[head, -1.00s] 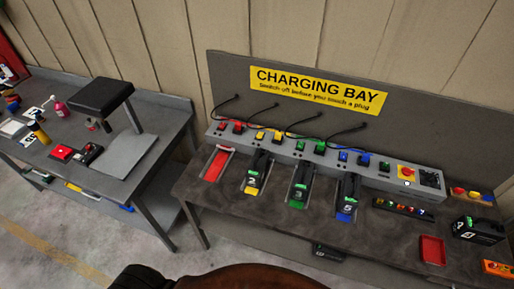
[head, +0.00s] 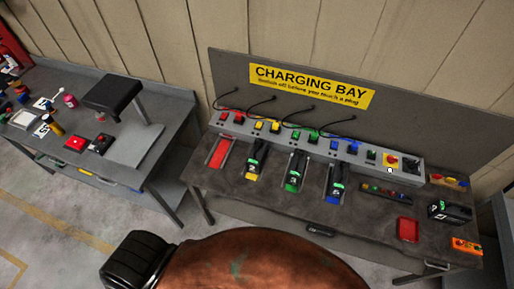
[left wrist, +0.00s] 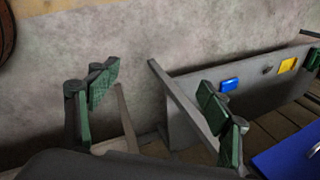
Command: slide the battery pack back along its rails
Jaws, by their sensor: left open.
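Three dark battery packs stand on the charging bench in the head view: one in the yellow lane (head: 258,156), one in the green lane (head: 297,168) and one in the blue lane (head: 338,178). The red lane (head: 219,153) holds no pack. Another dark pack (head: 449,211) sits at the bench's right end. Which pack the task means, I cannot tell. My left gripper (left wrist: 160,98) is open and empty in the left wrist view, its green-padded fingers wide apart above the floor near grey bench framing. It touches no pack. My right gripper is not in view.
A switch panel (head: 300,145) with coloured plugs and cables runs behind the lanes. A red tray (head: 407,230) and an orange box (head: 466,246) lie near the front right. A second bench (head: 60,110) with a black-topped stand is at left. Concrete floor lies between.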

